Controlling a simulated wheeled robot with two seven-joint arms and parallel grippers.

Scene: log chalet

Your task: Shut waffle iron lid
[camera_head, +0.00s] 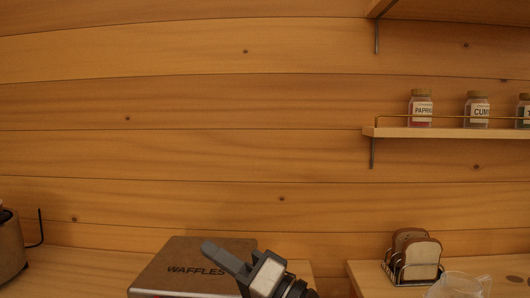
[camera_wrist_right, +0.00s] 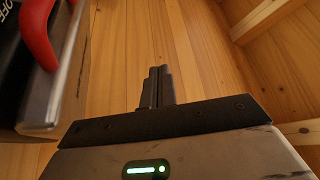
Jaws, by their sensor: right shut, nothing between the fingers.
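The waffle iron (camera_head: 165,262) is at the bottom of the head view, its grey lid top marked WAFFLES facing up. The lower part is cut off by the frame edge, so I cannot tell whether the lid is fully down. My right gripper (camera_head: 209,248) is shut and empty, and overlaps the lid's right side in the picture; I cannot tell if it touches. In the right wrist view my right gripper (camera_wrist_right: 157,87) points at bare wood, with the waffle iron (camera_wrist_right: 62,85) and its red handle (camera_wrist_right: 38,32) to the left. My left gripper is not in view.
A toast rack (camera_head: 413,258) with bread stands on the right counter, near a clear glass vessel (camera_head: 461,286). A toaster-like appliance (camera_head: 9,250) is at the far left. A wall shelf (camera_head: 440,132) holds spice jars. A gap separates the two counters.

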